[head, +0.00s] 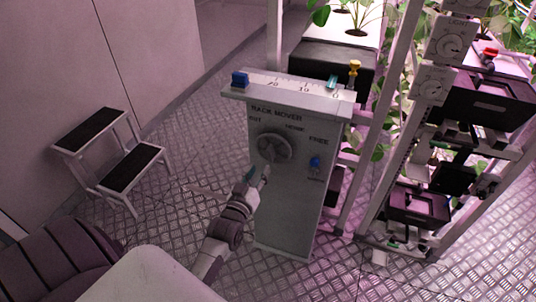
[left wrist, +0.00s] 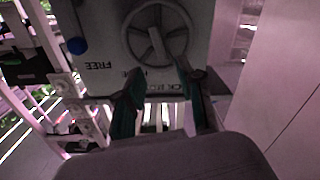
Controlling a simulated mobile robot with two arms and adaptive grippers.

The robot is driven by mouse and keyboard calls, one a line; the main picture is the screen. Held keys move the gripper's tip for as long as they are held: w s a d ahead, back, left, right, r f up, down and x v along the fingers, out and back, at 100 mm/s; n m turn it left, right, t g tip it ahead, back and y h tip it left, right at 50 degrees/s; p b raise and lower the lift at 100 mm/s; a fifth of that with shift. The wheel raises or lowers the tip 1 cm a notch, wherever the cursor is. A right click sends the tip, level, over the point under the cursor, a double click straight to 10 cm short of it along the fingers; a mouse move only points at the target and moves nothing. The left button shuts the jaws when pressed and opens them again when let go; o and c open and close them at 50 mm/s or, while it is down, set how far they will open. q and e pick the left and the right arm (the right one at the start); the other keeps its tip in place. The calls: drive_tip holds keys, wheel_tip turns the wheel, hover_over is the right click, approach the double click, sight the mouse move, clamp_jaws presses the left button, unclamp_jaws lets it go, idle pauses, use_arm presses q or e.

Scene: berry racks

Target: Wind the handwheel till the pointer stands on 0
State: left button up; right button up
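The handwheel (head: 274,147) is a grey round wheel on the front of the grey rack mover box (head: 285,215). In the left wrist view the handwheel (left wrist: 157,33) shows its rim and spokes. On top is a white scale (head: 289,86) marked 20, 10 and 0 from left to right. A teal piece (head: 332,82) sits by the 0, and a blue block (head: 239,79) sits at the left end; I cannot tell which is the pointer. My left gripper (head: 266,172) is at the wheel's lower edge, its fingers (left wrist: 160,68) apart. Contact is unclear. My right gripper is not in view.
A blue knob (head: 315,163) is right of the wheel, near the word FREE. Plant racks (head: 386,110) stand close on the right. A step stool (head: 108,155) stands on the left, with open floor between.

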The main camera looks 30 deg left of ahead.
sight(268, 153)
use_arm(q)
drive_tip(key=x, duration=0.9)
clamp_jaws()
